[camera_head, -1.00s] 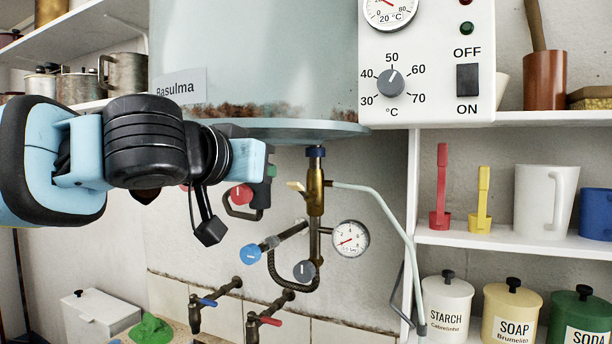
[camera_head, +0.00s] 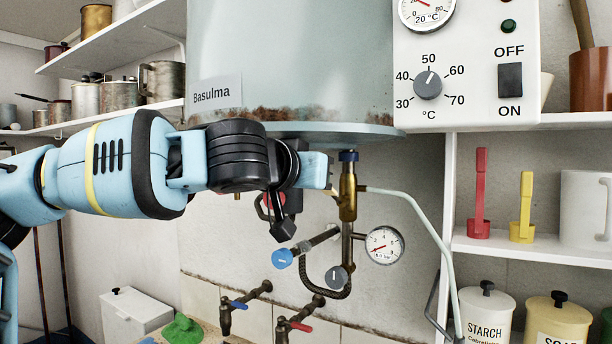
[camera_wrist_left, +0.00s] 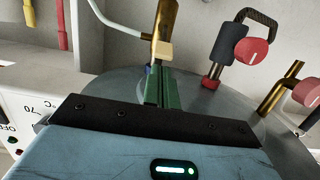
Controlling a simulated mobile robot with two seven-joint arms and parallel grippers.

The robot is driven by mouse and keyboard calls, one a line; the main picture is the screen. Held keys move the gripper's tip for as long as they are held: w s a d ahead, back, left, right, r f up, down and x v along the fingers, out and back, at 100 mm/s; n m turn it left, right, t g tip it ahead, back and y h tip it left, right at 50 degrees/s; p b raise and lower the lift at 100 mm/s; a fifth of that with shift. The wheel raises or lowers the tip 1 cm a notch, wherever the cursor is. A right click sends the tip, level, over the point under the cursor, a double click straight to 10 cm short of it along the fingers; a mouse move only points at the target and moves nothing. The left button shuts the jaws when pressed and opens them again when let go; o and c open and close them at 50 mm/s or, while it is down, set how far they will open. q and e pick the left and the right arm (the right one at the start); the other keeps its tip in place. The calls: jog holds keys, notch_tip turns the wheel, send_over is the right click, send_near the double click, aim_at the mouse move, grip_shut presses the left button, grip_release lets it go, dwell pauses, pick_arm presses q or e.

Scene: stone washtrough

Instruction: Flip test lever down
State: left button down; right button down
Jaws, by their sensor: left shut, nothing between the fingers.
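The brass valve fitting (camera_head: 348,190) hangs under the boiler, below a blue collar. A small cream lever tab (camera_wrist_left: 163,49) sticks out from its side in the left wrist view; in the head view it is mostly hidden by my gripper. My left gripper (camera_head: 328,187) is shut and empty, just left of the fitting. In the left wrist view its green fingertips (camera_wrist_left: 158,72) point at the tab from very close. I cannot tell whether they touch it. My right gripper is not in view.
The grey boiler (camera_head: 290,70) is just above my left gripper. A pressure gauge (camera_head: 384,245), a blue knob (camera_head: 282,258) and a grey knob (camera_head: 337,277) sit below. A pale pipe (camera_head: 420,215) runs down right. Shelves stand on both sides.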

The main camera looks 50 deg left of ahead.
aim_at(333, 196)
pick_arm(q)
jog(key=shift+x, duration=1.35)
jog(key=shift+a, duration=0.1)
